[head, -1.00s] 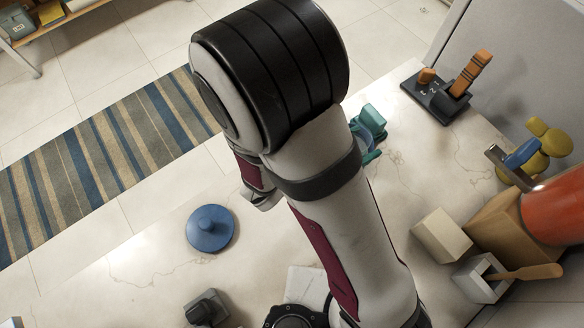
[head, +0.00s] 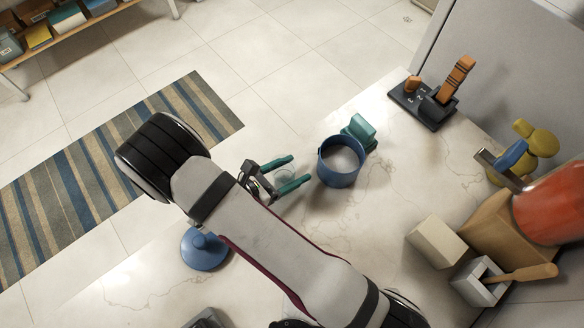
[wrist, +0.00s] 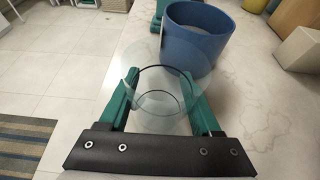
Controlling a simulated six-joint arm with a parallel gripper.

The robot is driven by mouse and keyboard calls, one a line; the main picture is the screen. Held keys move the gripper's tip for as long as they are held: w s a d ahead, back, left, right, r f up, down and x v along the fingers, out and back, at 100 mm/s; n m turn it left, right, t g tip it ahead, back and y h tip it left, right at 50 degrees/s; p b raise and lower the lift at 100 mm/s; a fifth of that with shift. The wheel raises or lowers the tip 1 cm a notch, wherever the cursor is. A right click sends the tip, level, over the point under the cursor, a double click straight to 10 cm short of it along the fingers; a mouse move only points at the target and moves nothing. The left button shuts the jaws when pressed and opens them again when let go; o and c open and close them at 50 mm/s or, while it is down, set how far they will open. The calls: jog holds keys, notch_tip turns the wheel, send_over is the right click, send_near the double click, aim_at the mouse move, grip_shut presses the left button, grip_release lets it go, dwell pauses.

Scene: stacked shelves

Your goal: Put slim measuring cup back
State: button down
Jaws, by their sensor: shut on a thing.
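My gripper (head: 280,175) has green fingers and is shut on a clear, see-through measuring cup. The cup (wrist: 160,90) sits between the fingers in the wrist view, where its round rim and a dark ring show. In the head view the cup is faint between the fingers. A blue open cylindrical container (head: 341,162) stands on the counter just beyond and to the right of my fingertips. It also shows in the wrist view (wrist: 195,40), close behind the cup. I cannot tell whether the cup touches the counter.
A teal object (head: 361,131) stands directly behind the blue container. A blue round lid-like piece with a knob (head: 204,250) lies near the counter's edge. A black stand with orange pieces (head: 428,105), a cream block (head: 437,240) and an orange-red container (head: 555,205) are at the right.

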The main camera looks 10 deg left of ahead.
jog(key=shift+f, duration=0.1)
jog(key=shift+c, duration=0.4)
grip_release()
jog(key=shift+s+a+r, duration=0.15)
jog(key=shift+a+r, duration=0.05)
jog(key=shift+r, duration=0.05)
jog(key=v, duration=1.1)
jog(key=shift+s+a, duration=0.15)
jog(key=shift+s, duration=0.05)
